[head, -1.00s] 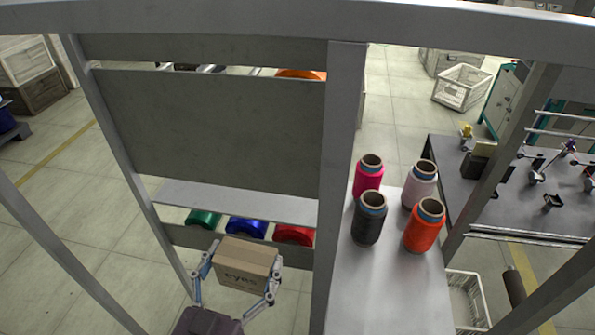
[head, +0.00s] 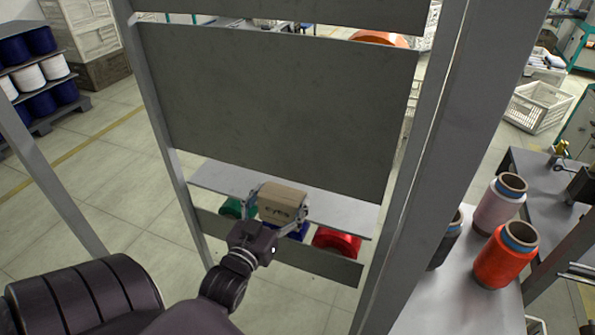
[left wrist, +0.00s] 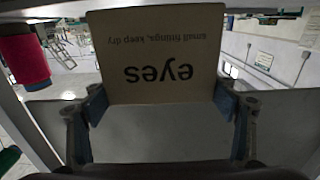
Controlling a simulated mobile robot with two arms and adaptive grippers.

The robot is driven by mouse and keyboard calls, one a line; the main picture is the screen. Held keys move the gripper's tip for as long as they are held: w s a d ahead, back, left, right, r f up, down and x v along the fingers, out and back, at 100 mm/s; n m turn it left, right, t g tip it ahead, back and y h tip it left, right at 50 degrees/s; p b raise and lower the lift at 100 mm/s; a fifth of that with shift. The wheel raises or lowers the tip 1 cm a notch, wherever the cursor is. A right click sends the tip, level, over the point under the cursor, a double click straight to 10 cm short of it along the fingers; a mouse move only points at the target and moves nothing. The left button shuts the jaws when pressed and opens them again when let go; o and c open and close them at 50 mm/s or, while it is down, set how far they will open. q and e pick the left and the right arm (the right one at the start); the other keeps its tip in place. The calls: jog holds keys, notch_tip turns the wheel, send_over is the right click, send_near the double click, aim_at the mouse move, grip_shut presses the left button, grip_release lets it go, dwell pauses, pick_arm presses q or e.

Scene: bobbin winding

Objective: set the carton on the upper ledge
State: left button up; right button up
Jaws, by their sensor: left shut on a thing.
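The brown carton (head: 282,196) is between the fingers of my left gripper (head: 281,210), which is shut on it. In the head view it overlaps the middle of the light grey upper ledge (head: 345,213). I cannot tell whether it touches the ledge. In the left wrist view the carton (left wrist: 160,35) shows a face with the upside-down word "eyes", gripped at both sides by blue-padded fingers. My right gripper is not in view.
Green (head: 231,208), blue and red (head: 337,242) spools lie below the ledge. Several thread cones, one orange (head: 506,258), stand on the right-hand table.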

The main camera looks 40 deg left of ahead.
pick_arm(q)
jog(key=x, duration=0.9)
jog(key=shift+d+p, duration=0.1)
jog(key=shift+p, duration=0.2)
jog(key=w, duration=0.1)
jog(key=w+a+f, duration=0.1)
jog(key=w, duration=0.1)
jog(key=shift+w+a+f, duration=0.1)
jog(key=shift+w+f, duration=0.1)
jog(key=shift+w, duration=0.05)
jog(key=shift+s, duration=0.1)
jog(key=o, duration=0.8)
jog(key=shift+f, duration=0.3)
jog(key=o, duration=0.5)
jog(key=shift+r, duration=0.1)
